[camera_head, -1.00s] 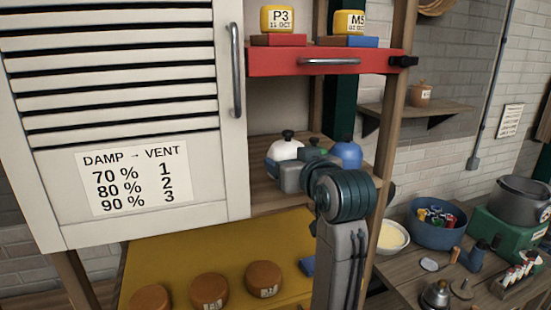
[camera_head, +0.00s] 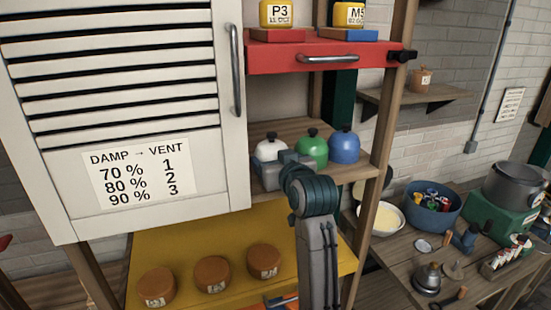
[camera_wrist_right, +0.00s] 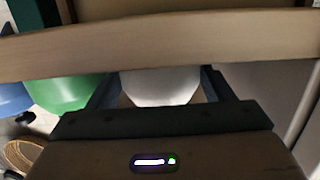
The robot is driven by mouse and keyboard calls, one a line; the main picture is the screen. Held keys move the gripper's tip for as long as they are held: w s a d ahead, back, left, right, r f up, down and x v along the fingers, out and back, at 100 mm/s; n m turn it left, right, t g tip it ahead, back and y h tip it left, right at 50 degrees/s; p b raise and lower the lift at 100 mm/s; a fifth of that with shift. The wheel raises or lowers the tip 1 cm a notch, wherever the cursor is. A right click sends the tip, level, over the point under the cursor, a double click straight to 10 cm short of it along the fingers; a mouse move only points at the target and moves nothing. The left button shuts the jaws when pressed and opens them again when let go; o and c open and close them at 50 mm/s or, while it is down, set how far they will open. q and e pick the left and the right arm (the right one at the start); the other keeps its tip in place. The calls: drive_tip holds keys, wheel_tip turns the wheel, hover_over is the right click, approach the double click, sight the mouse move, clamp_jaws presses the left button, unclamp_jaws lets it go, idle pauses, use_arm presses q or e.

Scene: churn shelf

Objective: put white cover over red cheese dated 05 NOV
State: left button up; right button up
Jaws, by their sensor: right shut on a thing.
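A white domed cover (camera_head: 269,148) with a dark knob stands on the wooden shelf, left of a green cover (camera_head: 312,148) and a blue cover (camera_head: 344,146). My right gripper (camera_head: 272,168) is at the white cover, hiding its lower part in the head view. In the right wrist view the white cover (camera_wrist_right: 160,86) sits between the two fingers, which are shut on it. Three reddish-brown cheeses, left (camera_head: 157,286), middle (camera_head: 212,274) and right (camera_head: 263,260), lie on the yellow surface below. Their labels are too small to read. My left gripper is not in view.
A red drawer (camera_head: 275,58) is above the covers. A white louvred door (camera_head: 120,130) stands left, and a wooden post (camera_head: 378,150) right. In the wrist view a wooden bar (camera_wrist_right: 160,45) crosses in front of the fingers. The yellow surface (camera_head: 190,245) has bare room behind the cheeses.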

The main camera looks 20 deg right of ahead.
drive_tip(key=shift+f, duration=0.2)
drive_tip(key=o, duration=0.7)
drive_tip(key=shift+s+r, duration=0.1)
drive_tip(key=shift+r, duration=0.1)
drive_tip(key=shift+s+d+r+b, duration=0.1)
drive_tip(key=shift+s+r+b, duration=0.2)
drive_tip(key=shift+s+b, duration=1.1)
drive_tip(key=shift+s+d+r+b, duration=0.1)
drive_tip(key=shift+s+r+b, duration=0.2)
drive_tip(key=shift+s, duration=2.2)
drive_tip(key=shift+s+d+r+b, duration=0.1)
drive_tip(key=shift+s+r+b, duration=0.2)
drive_tip(key=shift+s+b, duration=1.1)
drive_tip(key=shift+s+p, duration=0.55)
drive_tip(key=shift+f, duration=0.1)
